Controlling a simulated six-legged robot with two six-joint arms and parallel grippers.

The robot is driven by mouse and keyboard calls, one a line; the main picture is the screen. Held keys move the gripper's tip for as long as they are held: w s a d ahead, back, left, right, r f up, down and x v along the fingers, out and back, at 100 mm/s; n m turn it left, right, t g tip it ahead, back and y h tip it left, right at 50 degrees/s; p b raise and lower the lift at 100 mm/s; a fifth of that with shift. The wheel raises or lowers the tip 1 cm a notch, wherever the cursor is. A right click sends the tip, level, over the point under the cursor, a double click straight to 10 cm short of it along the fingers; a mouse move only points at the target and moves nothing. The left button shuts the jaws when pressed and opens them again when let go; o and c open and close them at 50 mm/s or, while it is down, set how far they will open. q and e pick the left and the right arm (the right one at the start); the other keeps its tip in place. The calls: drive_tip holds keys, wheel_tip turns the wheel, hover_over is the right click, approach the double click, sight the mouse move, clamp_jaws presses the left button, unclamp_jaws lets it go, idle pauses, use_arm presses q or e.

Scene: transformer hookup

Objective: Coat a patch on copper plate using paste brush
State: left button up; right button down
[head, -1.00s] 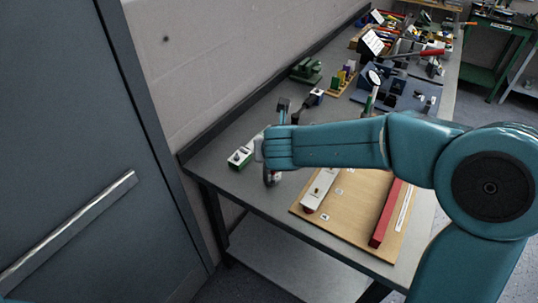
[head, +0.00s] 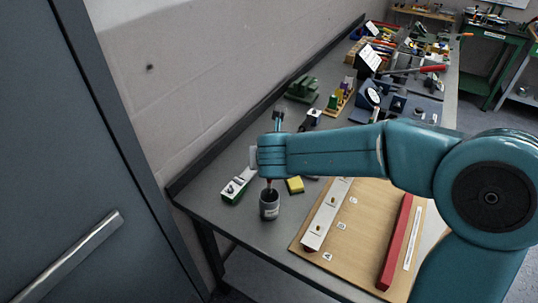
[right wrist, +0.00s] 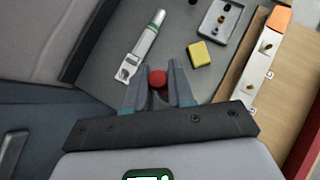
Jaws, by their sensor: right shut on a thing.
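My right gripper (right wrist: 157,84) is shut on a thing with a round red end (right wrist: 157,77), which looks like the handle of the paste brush. No copper plate is plain to see. A pale bar (head: 324,217) with brass studs lies on a wooden board, and an orange piece (right wrist: 279,17) shows at its end in the wrist view. My left gripper is not in view.
A yellow block (head: 295,185) and a green-and-white item (head: 236,187) lie near the pot. A red bar (head: 395,243) lies on the wooden board (head: 362,220). Tools crowd the bench's far end. A wall and a dark door (head: 60,150) stand left.

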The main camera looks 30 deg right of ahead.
drive_tip(key=shift+f, duration=0.5)
wheel_tip(320, 180, down, 4)
drive_tip(key=b, duration=0.4)
drive_tip(key=shift+f+b, duration=0.25)
drive_tip(key=shift+b, duration=0.15)
drive_tip(key=shift+f, duration=0.3)
drive_tip(key=shift+a+r, duration=0.1)
drive_tip(key=shift+a, duration=0.05)
drive_tip(key=shift+b, duration=0.35)
drive_tip(key=shift+f+b, duration=0.35)
drive_tip(key=shift+f, duration=0.25)
